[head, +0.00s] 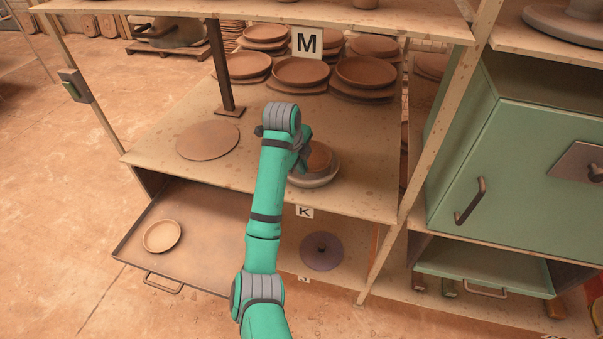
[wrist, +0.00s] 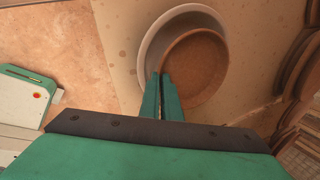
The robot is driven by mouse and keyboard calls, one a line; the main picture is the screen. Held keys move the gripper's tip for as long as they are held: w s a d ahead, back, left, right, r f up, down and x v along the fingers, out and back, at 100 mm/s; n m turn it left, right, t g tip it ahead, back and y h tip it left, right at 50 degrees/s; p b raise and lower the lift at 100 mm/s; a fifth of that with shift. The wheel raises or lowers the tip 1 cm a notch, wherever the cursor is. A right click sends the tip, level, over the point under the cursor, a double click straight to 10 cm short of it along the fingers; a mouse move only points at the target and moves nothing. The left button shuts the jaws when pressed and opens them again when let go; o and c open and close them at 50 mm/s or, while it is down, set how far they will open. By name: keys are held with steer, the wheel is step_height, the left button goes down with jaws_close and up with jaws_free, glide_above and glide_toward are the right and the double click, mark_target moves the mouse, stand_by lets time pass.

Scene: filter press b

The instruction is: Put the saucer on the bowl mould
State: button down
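The brown clay saucer (head: 319,158) is over the pale grey round bowl mould (head: 316,181), on the shelf behind label K. In the wrist view the saucer (wrist: 197,68) overlaps the mould (wrist: 152,40) and sits off-centre, towards the right. The mould's pale rim shows along the left and top. My gripper (wrist: 164,80) has its fingers close together at the saucer's near left edge, apparently pinching the rim. In the head view my wrist partly hides the gripper (head: 303,165). I cannot tell whether the saucer touches the mould.
A flat round board (head: 207,140) lies left on the same shelf, near a dark post (head: 222,70). Stacked dishes (head: 301,72) stand behind. Below, a pulled-out tray (head: 205,265) holds a small dish (head: 161,236). A green cabinet (head: 520,150) stands right, beyond a wooden upright (head: 432,150).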

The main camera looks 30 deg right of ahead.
steer(key=shift+w+d+f, duration=0.15)
steer(key=shift+w+f, duration=0.1)
steer(key=shift+f, duration=0.1)
steer(key=shift+w+f, duration=0.15)
steer(key=shift+f, duration=1.5)
steer(key=shift+f, duration=0.15)
steer(key=c, duration=2.3)
jaws_free()
steer(key=v, duration=1.2)
steer(key=shift+d, duration=0.15)
steer(key=shift+d, duration=0.1)
steer(key=shift+a, duration=0.25)
